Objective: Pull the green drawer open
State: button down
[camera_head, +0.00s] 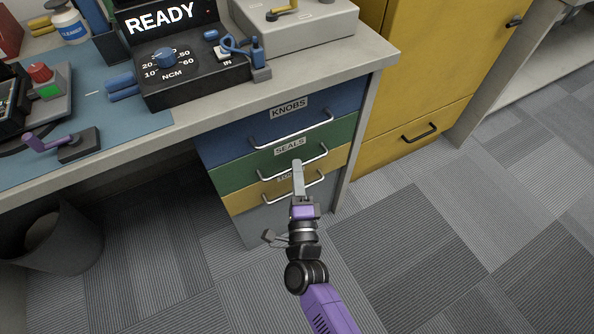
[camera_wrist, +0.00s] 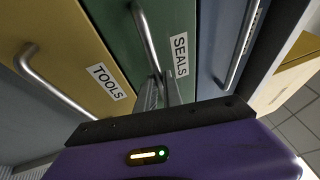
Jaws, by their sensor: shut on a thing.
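The green drawer (camera_head: 232,178), labelled SEALS, sits between a blue drawer above and a yellow one below. Its front looks about flush with the others. Its metal bar handle (camera_head: 314,160) runs across the front. My gripper (camera_head: 297,168) reaches up to the handle's middle and is shut on it. In the wrist view the fingers (camera_wrist: 160,93) meet at the lower end of the handle (camera_wrist: 147,38) on the green drawer (camera_wrist: 178,20). The fingers hide the part of the handle between them.
The blue KNOBS drawer (camera_head: 235,135) and yellow TOOLS drawer (camera_head: 238,201) have similar bar handles close by. A yellow cabinet (camera_head: 420,80) stands to the right. The desk top (camera_head: 330,62) overhangs above. The carpet floor (camera_head: 400,240) in front is clear.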

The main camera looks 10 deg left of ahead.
jog(key=s+d, duration=0.7)
jog(key=s, duration=0.4)
jog(key=s+d, duration=0.8)
jog(key=s, duration=0.3)
jog(key=shift+s+d, duration=0.15)
jog(key=shift+s, duration=0.2)
jog(key=c, duration=1.5)
grip_release()
jog(key=p+v, duration=0.1)
jog(key=v, duration=0.6)
jog(key=shift+s, duration=0.35)
jog(key=shift+f, duration=0.15)
